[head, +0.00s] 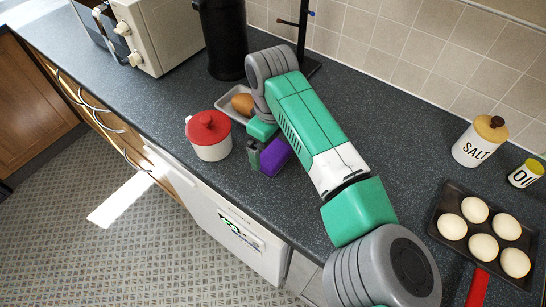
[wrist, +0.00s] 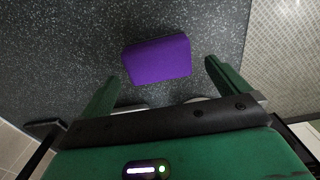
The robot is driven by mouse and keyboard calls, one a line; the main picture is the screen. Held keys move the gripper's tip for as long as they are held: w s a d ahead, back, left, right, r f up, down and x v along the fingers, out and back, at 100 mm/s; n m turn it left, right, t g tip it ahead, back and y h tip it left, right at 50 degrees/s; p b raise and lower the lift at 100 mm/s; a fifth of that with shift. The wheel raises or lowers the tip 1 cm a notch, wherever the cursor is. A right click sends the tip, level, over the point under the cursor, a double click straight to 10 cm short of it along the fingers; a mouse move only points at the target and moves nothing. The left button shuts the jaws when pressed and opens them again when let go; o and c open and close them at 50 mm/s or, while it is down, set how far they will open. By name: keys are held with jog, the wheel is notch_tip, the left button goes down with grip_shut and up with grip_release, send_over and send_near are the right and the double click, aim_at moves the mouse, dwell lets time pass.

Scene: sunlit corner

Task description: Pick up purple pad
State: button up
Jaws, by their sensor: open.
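The purple pad (head: 275,156) is on the dark speckled counter, just right of the red-lidded pot, and is partly hidden by my arm. In the wrist view the purple pad (wrist: 158,60) is a rounded purple block, slightly tilted in the picture. My gripper (wrist: 160,70) is open, with one green finger at the pad's left and the other at its right. Gaps show between the pad and both fingers. In the head view my gripper (head: 257,147) is low over the counter beside the pad. The exact height between them is hard to tell.
A white pot with a red lid (head: 208,135) stands close at left. A small tray (head: 228,107) with a brown egg (head: 243,103) is behind. A salt jar (head: 480,140) and a baking tray (head: 440,200) of buns stand at right. The counter's front edge is near.

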aim_at(273, 153)
jog(key=f, duration=0.2)
jog(key=f+b, duration=0.1)
jog(key=f, duration=0.1)
jog(key=shift+d, duration=0.25)
jog(key=c, duration=0.9)
jog(key=shift+r, duration=0.1)
notch_tip(273, 153, up, 4)
jog(key=shift+a+r+p, duration=0.1)
jog(key=shift+p, duration=1.05)
jog(key=s+d+p, duration=0.1)
jog(key=s+d, duration=0.2)
jog(key=s, duration=0.1)
jog(key=s+d+p, duration=0.1)
jog(key=s+d, duration=0.2)
jog(key=s, duration=0.1)
jog(key=s+d+p, duration=0.1)
jog(key=s+d, duration=0.2)
jog(key=s, duration=0.2)
jog(key=shift+s+d+r, duration=0.1)
jog(key=shift+d+r, duration=0.05)
jog(key=shift+r, duration=0.2)
